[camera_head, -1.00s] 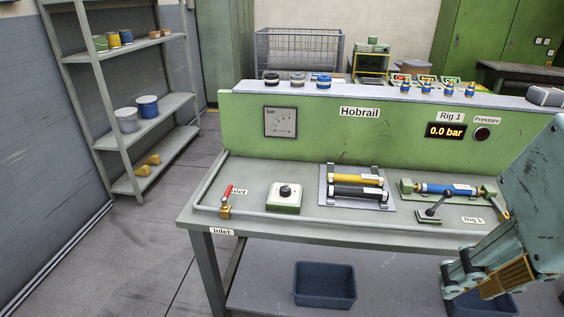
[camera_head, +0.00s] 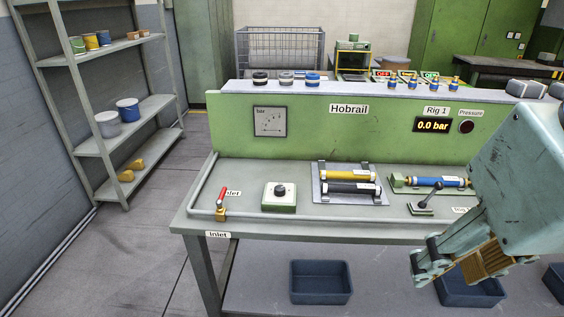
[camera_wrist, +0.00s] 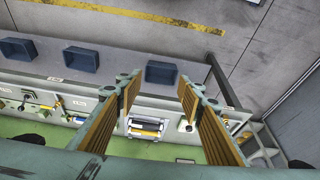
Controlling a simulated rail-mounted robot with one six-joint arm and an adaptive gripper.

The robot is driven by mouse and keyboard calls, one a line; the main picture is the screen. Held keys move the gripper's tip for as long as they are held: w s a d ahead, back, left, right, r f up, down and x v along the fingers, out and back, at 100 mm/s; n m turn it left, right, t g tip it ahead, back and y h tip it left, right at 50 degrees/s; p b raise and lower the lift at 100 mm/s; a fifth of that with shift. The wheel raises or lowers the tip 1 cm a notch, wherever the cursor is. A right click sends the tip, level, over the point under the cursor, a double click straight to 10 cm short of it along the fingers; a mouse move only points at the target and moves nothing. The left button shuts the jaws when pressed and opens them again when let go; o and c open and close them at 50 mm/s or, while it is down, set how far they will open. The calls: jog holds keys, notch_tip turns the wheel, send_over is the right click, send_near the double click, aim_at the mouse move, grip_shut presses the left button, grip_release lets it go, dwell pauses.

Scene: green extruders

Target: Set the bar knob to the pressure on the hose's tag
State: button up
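The knob (camera_head: 281,189) is black and sits on a white-topped box on the bench; I cannot read its scale. A blue hose (camera_head: 440,182) lies in the Rig 1 fixture with a pale tag (camera_head: 452,182) too small to read. A yellow hose (camera_head: 348,174) and a black hose (camera_head: 350,187) lie on a rack, also with pale labels. The dial marked bar (camera_head: 270,121) is on the green panel. My gripper (camera_head: 428,265) is in front of the bench at right. In the wrist view its fingers (camera_wrist: 160,90) are apart with nothing between them.
The display (camera_head: 433,125) reads 0.0 bar. A red-handled inlet valve (camera_head: 222,201) stands left of the knob box, and a black lever (camera_head: 428,202) stands by the blue hose. Blue bins (camera_head: 321,281) are below the bench. Bench room between knob and rack is clear.

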jog(key=w+a+r+m+g+p, duration=0.1)
jog(key=w+a+r+m+p, duration=0.15)
jog(key=w, duration=0.55)
jog(key=w+a+r+m+p, duration=0.1)
jog(key=w+r+p, duration=0.25)
jog(key=w, duration=0.55)
jog(key=m+g+p, duration=0.4)
jog(key=m+p, duration=0.7)
jog(key=p, duration=0.3)
send_over(280, 188)
jog(key=w, duration=0.1)
notch_tip(280, 188, down, 21)
jog(key=shift+a, duration=0.2)
jog(key=shift+f, duration=0.1)
jog(key=shift+s+d+f+p, duration=0.1)
jog(key=shift+s+f+p, duration=0.1)
jog(key=shift+f, duration=3.2)
jog(key=shift+s+f+p, duration=0.1)
jog(key=shift+s+f, duration=0.1)
jog(key=shift+f, duration=3.2)
